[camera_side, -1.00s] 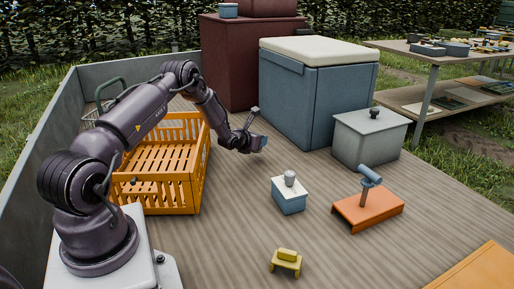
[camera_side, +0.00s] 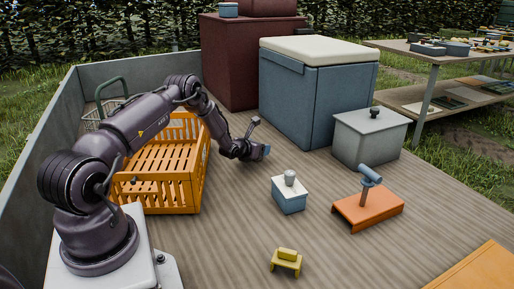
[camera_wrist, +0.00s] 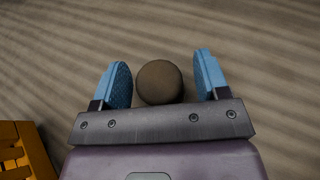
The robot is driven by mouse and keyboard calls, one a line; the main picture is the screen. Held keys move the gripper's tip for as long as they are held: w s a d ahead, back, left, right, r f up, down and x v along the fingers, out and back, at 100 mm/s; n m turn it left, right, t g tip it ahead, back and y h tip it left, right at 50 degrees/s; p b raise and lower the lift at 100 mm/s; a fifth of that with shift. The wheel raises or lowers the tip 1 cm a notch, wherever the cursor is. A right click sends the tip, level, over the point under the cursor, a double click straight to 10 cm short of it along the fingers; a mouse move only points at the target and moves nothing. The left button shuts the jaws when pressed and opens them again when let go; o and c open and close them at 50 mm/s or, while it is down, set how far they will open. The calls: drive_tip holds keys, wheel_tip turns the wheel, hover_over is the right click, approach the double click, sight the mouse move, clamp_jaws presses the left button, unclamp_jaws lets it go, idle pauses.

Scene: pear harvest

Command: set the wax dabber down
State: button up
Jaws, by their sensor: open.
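A brown, round-topped thing (camera_wrist: 160,82) shows between the two blue finger pads of my gripper (camera_wrist: 165,80) in the wrist view. It may be the wax dabber; I see only its round end. There is a gap between it and each finger, so my gripper is open around it and not pressing on it. In the side view my gripper (camera_side: 266,151) is low over the grooved deck, just right of the orange crate. The brown thing is hidden there.
The orange slatted crate (camera_side: 203,165) stands left of my gripper. A small blue-and-white box (camera_side: 289,198) with a grey cup, an orange stand (camera_side: 350,214) with a blue-grey tool and a yellow stand (camera_side: 286,265) are to the right. A large blue chest (camera_side: 310,100) stands behind.

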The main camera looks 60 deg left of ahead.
drive_tip(key=shift+r, duration=0.15)
drive_tip(key=v, duration=0.7)
drive_tip(key=shift+s+r, duration=0.1)
drive_tip(key=w+d+r+m+t+h, duration=0.3)
drive_tip(key=w+d+r+m+h, duration=0.3)
drive_tip(key=d+r+m, duration=0.45)
drive_tip(key=s+d+r+m+g+h, duration=0.1)
drive_tip(key=d+r+m+h, duration=0.35)
drive_tip(key=d+r, duration=0.35)
drive_tip(key=s+d+r+m+g+h, duration=0.1)
drive_tip(key=d+r+m+h, duration=0.2)
drive_tip(key=d+r+m, duration=0.5)
drive_tip(key=s+d+r+m+g, duration=0.2)
drive_tip(key=s+d+m+g, duration=0.4)
drive_tip(key=s+d+m, duration=0.45)
drive_tip(key=s+r+m+g+y, duration=0.1)
drive_tip(key=s+m+y, duration=0.5)
drive_tip(key=s, duration=1)
drive_tip(key=m, duration=0.2)
drive_tip(key=shift+s+m, duration=0.25)
drive_tip(key=shift+m, duration=0.1)
drive_tip(key=shift+d+r, duration=0.1)
drive_tip(key=shift+r, duration=0.05)
